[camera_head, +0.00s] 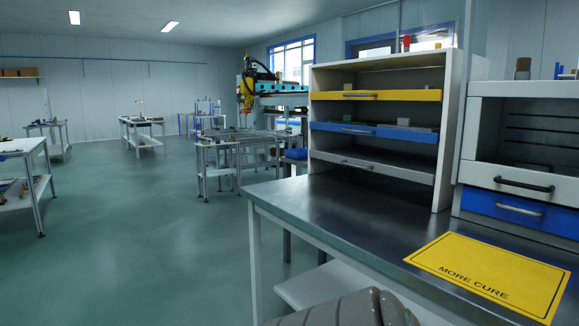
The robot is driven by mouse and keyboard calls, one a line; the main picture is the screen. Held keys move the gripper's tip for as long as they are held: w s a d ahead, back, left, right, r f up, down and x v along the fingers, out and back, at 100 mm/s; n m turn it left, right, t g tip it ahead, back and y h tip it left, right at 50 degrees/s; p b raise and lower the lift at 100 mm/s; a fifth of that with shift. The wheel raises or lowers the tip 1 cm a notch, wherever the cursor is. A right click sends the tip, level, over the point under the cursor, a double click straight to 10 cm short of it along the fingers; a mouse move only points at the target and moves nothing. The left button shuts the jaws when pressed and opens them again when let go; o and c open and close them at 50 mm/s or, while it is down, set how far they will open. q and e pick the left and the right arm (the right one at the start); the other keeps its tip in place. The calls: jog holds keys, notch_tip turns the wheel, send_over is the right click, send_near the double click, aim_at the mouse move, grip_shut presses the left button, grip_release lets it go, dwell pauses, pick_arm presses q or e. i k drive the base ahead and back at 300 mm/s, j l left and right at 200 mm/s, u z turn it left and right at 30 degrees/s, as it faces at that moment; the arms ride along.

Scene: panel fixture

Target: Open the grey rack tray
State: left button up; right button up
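The rack (448,130) is an open-fronted light grey cabinet on the dark metal bench. It holds three trays, one above another. The grey rack tray (395,171) is the lowest, below the yellow tray (415,95) and the blue tray (415,135). Its low front carries a slim bar handle (357,164), and its front looks about level with the rack's front edge. The grey tray looks empty from here; its deeper inside is dark. Neither of my grippers shows, and nothing touches the tray.
The bench top (350,210) is clear in front of the rack. A yellow sign reading MORE CURE (490,272) lies at its right. A second cabinet (535,150) with white and blue drawers stands right of the rack. Open green floor (140,230) lies left of the bench.

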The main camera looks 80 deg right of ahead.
aim_at(417, 168)
jog(key=z, duration=3.05)
jog(key=i+j, duration=0.35)
jog(key=i+j+z, duration=0.65)
jog(key=i+j, duration=0.15)
jog(key=j, duration=0.1)
